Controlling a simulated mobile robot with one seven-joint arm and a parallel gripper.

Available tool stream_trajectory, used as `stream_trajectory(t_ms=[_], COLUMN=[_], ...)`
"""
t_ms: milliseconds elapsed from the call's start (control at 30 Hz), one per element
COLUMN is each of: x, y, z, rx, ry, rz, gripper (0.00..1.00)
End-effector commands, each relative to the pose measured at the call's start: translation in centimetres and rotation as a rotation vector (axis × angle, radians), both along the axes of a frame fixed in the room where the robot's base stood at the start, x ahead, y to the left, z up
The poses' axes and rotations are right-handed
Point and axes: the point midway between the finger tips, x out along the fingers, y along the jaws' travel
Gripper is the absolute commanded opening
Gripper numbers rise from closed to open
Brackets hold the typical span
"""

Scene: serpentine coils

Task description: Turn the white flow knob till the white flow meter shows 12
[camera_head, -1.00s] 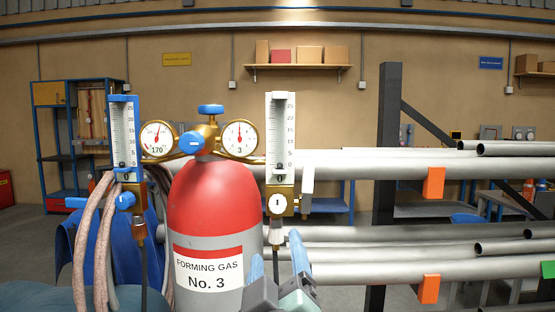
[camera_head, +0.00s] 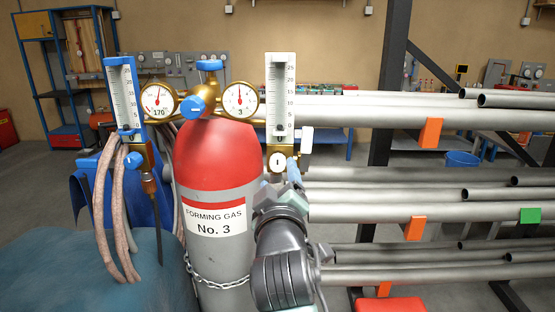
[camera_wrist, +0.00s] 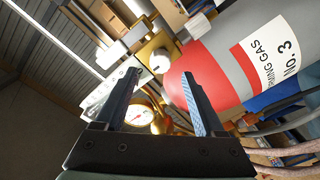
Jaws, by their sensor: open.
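The white flow meter (camera_head: 280,95) is an upright scale tube on the right of the brass regulator; its float looks near the bottom, by 0, too small to read exactly. The white flow knob (camera_head: 278,161) sits on the brass block below it, and its face shows in the wrist view (camera_wrist: 160,62). My gripper (camera_wrist: 160,74) is open, its two blue-grey fingers spread on either side of the knob in the wrist view. No contact is visible. In the head view, one blue finger (camera_head: 294,172) shows just right of the knob; the other is hard to make out.
The red and grey gas cylinder (camera_head: 213,205) stands left of my arm. A blue flow meter (camera_head: 123,95) with a blue knob (camera_head: 133,160) and hoses is at left. Pipes on a rack (camera_head: 420,193) run close on the right. Two gauges (camera_head: 159,99) flank the regulator.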

Motion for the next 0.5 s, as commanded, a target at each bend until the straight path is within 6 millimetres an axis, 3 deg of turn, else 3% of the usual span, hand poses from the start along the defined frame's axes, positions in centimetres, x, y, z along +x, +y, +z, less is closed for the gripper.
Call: stream_trajectory(t_ms=[200, 500], x=[3.2, 5.3], y=[0.2, 0.3], z=[0.2, 0.1], rx=[-0.001, 0.000], ry=[0.001, 0.000], rz=[0.001, 0.000], gripper=[0.71, 0.71])
